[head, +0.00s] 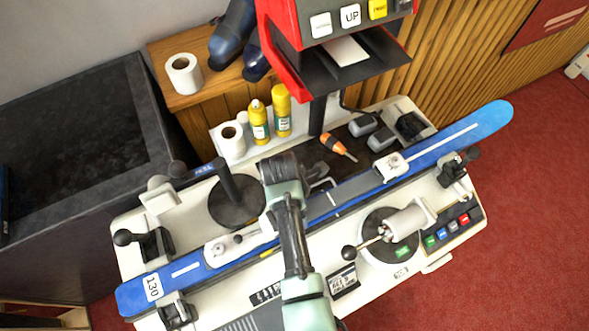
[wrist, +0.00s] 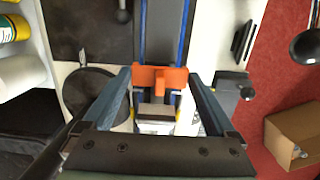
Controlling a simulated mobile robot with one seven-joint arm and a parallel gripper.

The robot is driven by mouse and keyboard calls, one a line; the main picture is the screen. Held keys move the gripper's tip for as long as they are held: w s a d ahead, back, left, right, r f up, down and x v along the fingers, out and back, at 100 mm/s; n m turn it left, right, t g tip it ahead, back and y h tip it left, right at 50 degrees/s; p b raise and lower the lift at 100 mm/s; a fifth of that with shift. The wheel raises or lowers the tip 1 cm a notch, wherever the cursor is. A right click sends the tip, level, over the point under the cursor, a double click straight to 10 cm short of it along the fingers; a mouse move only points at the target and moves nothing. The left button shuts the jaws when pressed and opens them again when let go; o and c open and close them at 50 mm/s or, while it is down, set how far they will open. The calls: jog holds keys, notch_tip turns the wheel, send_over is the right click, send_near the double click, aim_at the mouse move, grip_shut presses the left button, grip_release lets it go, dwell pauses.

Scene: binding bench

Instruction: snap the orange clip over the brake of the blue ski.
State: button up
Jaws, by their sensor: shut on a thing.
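The blue ski (head: 455,137) lies diagonally across the bench, base down, with binding parts on it. In the wrist view the ski (wrist: 165,30) runs up the middle. The orange clip (wrist: 164,73) shows between the fingertips of my gripper (wrist: 159,79), which is shut on it. The clip lies across the ski's line, above a block with a pale front. I cannot tell whether it touches the ski or the brake. A thin metal loop (head: 319,186) shows beside my arm in the head view and may be part of the brake. My arm hides the clip and fingertips there.
A white cylinder with a lever (head: 405,224) stands at the bench's front right. Black-knobbed clamps (head: 156,240) stand along the ski. An orange-handled screwdriver (head: 338,146) and yellow bottles (head: 282,112) are behind. A red machine (head: 290,40) overhangs the back.

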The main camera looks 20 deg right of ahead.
jog(key=shift+f+b, duration=1.1)
jog(key=shift+f, duration=0.55)
jog(key=o, duration=1.1)
jog(key=shift+o, duration=0.2)
jog(key=shift+r, duration=0.1)
notch_tip(320, 180, up, 10)
jog(key=p, duration=1)
